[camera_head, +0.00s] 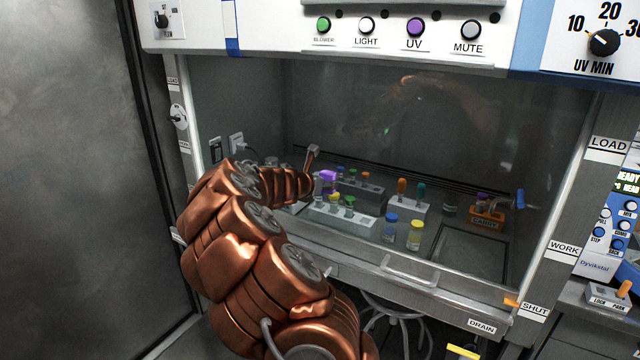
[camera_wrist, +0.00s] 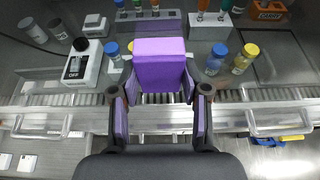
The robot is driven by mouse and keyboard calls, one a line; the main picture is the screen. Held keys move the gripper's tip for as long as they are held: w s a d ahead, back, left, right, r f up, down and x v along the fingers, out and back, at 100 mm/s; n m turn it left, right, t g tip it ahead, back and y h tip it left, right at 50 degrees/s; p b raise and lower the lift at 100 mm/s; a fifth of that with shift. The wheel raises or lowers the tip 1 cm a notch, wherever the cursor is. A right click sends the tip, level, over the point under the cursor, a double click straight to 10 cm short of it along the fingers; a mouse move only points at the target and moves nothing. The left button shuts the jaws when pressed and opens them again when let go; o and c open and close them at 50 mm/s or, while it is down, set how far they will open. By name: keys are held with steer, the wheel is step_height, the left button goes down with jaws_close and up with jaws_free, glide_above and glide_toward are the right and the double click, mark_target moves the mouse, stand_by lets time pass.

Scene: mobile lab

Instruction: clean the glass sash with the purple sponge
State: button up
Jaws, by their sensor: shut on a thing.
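The glass sash (camera_head: 470,130) spans the cabinet front in the head view, and vials and racks show through it. A faint brownish patch shows high on the glass; I cannot tell whether it is a smear or a reflection. My gripper (camera_wrist: 160,90) is shut on the purple sponge (camera_wrist: 160,62), which sticks out beyond the fingertips in the wrist view. I cannot tell whether the sponge touches the glass.
A lower rail with a handle (camera_head: 410,268) runs below the glass. Behind it stand a white rack (camera_head: 343,217), a blue-capped vial (camera_head: 390,228), a yellow-capped vial (camera_head: 415,235) and an orange carrier (camera_head: 486,220). The upper right glass is unobstructed. A stool (camera_head: 398,312) stands below.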

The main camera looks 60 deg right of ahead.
steer(key=shift+s+r, duration=0.1)
steer(key=shift+s, duration=1)
steer(key=shift+w+d, duration=0.1)
steer(key=w+p, duration=0.2)
steer(key=w, duration=0.2)
steer(key=shift+s+a, duration=0.15)
steer(key=shift+a, duration=1.3)
steer(key=shift+s+a, duration=0.1)
steer(key=shift+a, duration=1.35)
